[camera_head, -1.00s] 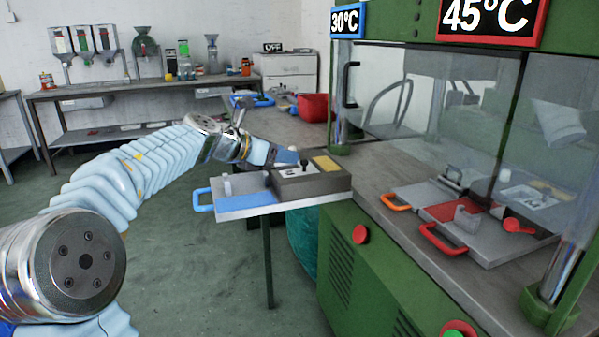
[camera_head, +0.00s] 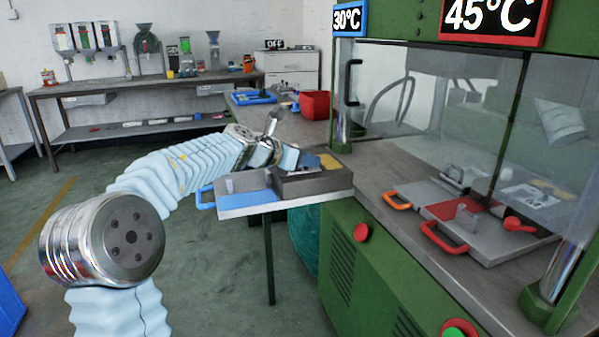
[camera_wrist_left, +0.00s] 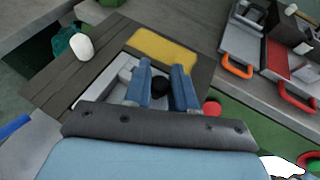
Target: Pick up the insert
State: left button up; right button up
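A dark round-topped piece (camera_wrist_left: 162,87), which may be the insert, shows between the two blue fingers of my left gripper (camera_wrist_left: 163,75) in the left wrist view. The fingers stand apart on either side of it, and I cannot tell whether they touch it. In the head view my left gripper (camera_head: 311,161) is over the grey box (camera_head: 312,188), and its wrist hides most of the compartment and the dark piece. A pale compartment floor (camera_wrist_left: 113,82) lies beside the fingers. My right gripper is not in view.
The box stands on a tray with a blue handle (camera_head: 205,198), next to the green press (camera_head: 345,250). Red-handled (camera_head: 445,240) and orange-handled (camera_head: 397,201) trays lie on the press bed. A red bin (camera_head: 315,105) stands behind.

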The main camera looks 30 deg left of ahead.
pick_arm(q)
grip_shut()
jog(key=shift+r, duration=0.1)
